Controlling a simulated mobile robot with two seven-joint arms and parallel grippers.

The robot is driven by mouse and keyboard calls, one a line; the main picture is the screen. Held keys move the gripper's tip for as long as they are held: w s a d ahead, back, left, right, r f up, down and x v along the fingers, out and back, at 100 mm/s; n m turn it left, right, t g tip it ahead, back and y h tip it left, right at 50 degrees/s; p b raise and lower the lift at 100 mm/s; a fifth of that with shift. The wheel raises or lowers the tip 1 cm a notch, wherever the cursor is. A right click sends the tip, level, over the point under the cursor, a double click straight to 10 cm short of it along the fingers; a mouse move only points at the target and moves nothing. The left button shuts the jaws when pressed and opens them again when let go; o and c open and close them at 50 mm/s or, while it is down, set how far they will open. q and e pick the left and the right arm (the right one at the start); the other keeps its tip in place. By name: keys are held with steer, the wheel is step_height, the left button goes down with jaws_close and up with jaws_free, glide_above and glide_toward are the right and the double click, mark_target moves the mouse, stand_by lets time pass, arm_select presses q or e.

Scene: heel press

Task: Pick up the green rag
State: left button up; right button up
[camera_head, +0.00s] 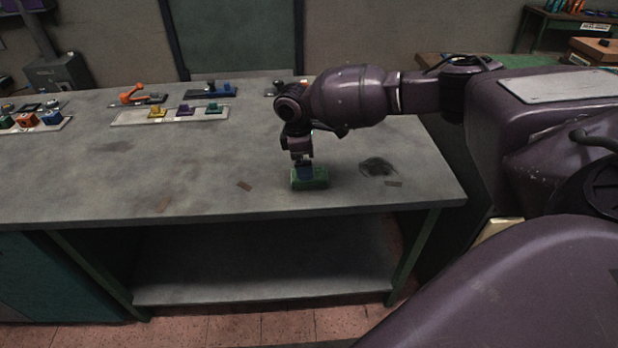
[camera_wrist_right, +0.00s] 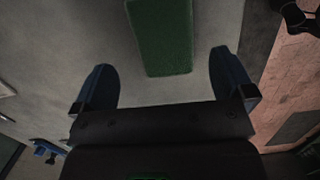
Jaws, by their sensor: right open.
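The green rag (camera_head: 310,180) is a small flat-sided block lying on the grey table (camera_head: 150,190), close to its front edge. My right gripper (camera_head: 304,167) is over the rag, pointing down, and partly overlaps it in the head view. In the right wrist view the rag (camera_wrist_right: 163,38) lies beyond the two open blue fingers (camera_wrist_right: 158,75), roughly in line with the gap between them. Whether a finger touches the rag cannot be told. My left gripper is not in view.
A dark stain (camera_head: 378,167) is right of the rag. At the back stand a tray with coloured knobs (camera_head: 170,114), an orange lever (camera_head: 133,94) and a blue fixture (camera_head: 212,89). Coloured buttons (camera_head: 35,119) are at the far left. The table left of the rag is mostly clear.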

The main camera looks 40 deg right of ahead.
steer(key=f, duration=0.2)
steer(key=s+f, duration=0.1)
steer(key=shift+d+f, duration=0.25)
steer(key=shift+f, duration=0.35)
steer(key=shift+c, duration=0.8)
steer(key=c, duration=0.8)
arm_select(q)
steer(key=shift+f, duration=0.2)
arm_select(e)
steer(key=shift+r, duration=0.1)
steer(key=shift+c, duration=0.2)
steer(key=shift+r, duration=0.55)
arm_select(q)
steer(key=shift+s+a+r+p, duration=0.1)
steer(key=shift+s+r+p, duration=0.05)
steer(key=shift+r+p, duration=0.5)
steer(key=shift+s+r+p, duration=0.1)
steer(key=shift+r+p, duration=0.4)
steer(key=shift+p, duration=0.25)
arm_select(e)
step_height(320, 180, up, 19)
